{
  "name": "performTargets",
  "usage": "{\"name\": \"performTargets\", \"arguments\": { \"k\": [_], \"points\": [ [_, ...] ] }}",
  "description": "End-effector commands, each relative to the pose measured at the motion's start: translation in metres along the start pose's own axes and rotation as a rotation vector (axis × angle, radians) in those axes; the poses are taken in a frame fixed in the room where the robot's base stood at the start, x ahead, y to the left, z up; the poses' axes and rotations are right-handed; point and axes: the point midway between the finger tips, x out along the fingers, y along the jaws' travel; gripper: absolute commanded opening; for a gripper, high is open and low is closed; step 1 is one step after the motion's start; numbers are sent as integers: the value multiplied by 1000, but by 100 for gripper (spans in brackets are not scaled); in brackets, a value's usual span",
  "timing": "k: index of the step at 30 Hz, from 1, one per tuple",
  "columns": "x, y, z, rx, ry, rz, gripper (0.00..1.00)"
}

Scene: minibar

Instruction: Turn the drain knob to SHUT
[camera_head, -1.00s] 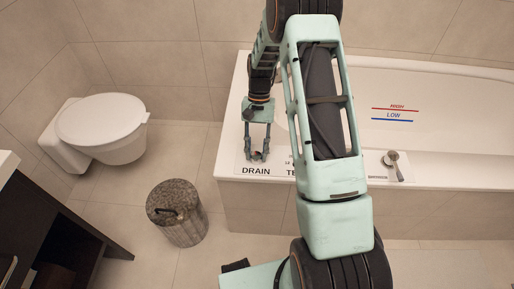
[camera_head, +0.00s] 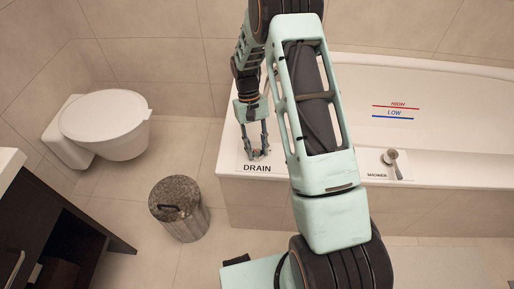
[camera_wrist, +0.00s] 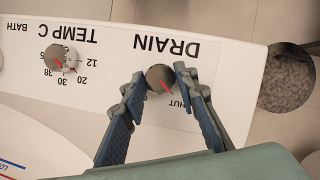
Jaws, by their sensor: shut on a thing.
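The drain knob (camera_wrist: 158,77) is a round grey knob with a red pointer line, set in the white panel beside the word DRAIN. In the wrist view the lettering is upside down. The red line points down and right, toward letters reading HUT; the rest of that word is hidden by a finger. My gripper (camera_wrist: 159,74) is shut on the knob, one finger on each side. In the head view my gripper (camera_head: 257,155) is at the tub's near left corner, above the DRAIN label.
A temperature knob (camera_wrist: 59,57) with numbers is beside the drain knob. The shower control (camera_head: 391,158) is on the same tub (camera_head: 450,163) ledge, to the right. A lidded bin (camera_head: 179,208) and a toilet (camera_head: 103,119) stand left of the tub, with floor between.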

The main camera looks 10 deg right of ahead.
Motion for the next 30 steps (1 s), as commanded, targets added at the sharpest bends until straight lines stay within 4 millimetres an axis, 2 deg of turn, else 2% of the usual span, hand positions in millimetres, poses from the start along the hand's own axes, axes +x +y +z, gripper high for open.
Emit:
{"name": "performTargets", "arguments": {
  "k": [7, 8, 12, 23, 26, 30],
  "points": [
    [0, 2, 0, 1, 1, 2, 3],
    [0, 2, 0, 1, 1, 2, 28],
    [0, 1, 0, 2, 1, 1, 44],
    [-5, 0, 0, 2, 1, 0, 44],
    [-17, 0, -1, 2, 4, 0, 44],
    [-45, 0, -1, 2, 6, 0, 44]
  ]
}}
